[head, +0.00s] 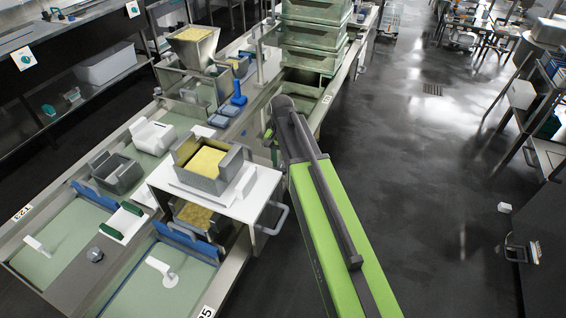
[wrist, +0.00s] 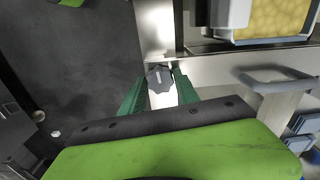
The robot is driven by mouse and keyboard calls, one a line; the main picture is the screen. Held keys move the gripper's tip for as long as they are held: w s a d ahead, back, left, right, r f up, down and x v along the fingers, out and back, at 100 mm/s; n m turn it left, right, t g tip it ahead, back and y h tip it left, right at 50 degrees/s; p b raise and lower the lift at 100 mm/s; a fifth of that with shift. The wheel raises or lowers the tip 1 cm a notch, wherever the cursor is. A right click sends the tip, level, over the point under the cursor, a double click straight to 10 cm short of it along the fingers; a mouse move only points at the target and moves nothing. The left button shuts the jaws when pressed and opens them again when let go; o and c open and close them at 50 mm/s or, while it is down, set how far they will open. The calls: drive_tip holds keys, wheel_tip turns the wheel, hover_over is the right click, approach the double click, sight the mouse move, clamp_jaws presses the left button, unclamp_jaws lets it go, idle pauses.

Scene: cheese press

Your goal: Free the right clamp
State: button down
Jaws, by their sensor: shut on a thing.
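In the wrist view a dark grey lobed knob (wrist: 159,79), seemingly the right clamp's, sits between the green fingers of my gripper (wrist: 160,75), which is shut on it. The knob is at the edge of a pale metal surface. In the head view my arm hides the knob and most of the gripper. The press's white top (head: 243,207) carries a grey box (head: 207,184) with a yellow block (head: 206,161) in it. Whether the clamp is tight cannot be told.
Stacked green crates (head: 312,40) stand behind my arm.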

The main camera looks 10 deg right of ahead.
drive_tip(key=n, duration=0.4)
drive_tip(key=shift+s+d, duration=0.1)
drive_tip(key=n, duration=0.4)
drive_tip(key=shift+n, duration=0.4)
drive_tip(key=n, duration=0.4)
drive_tip(key=shift+n, duration=1.8)
drive_tip(key=c, duration=0.9)
unclamp_jaws()
drive_tip(key=shift+c, duration=0.2)
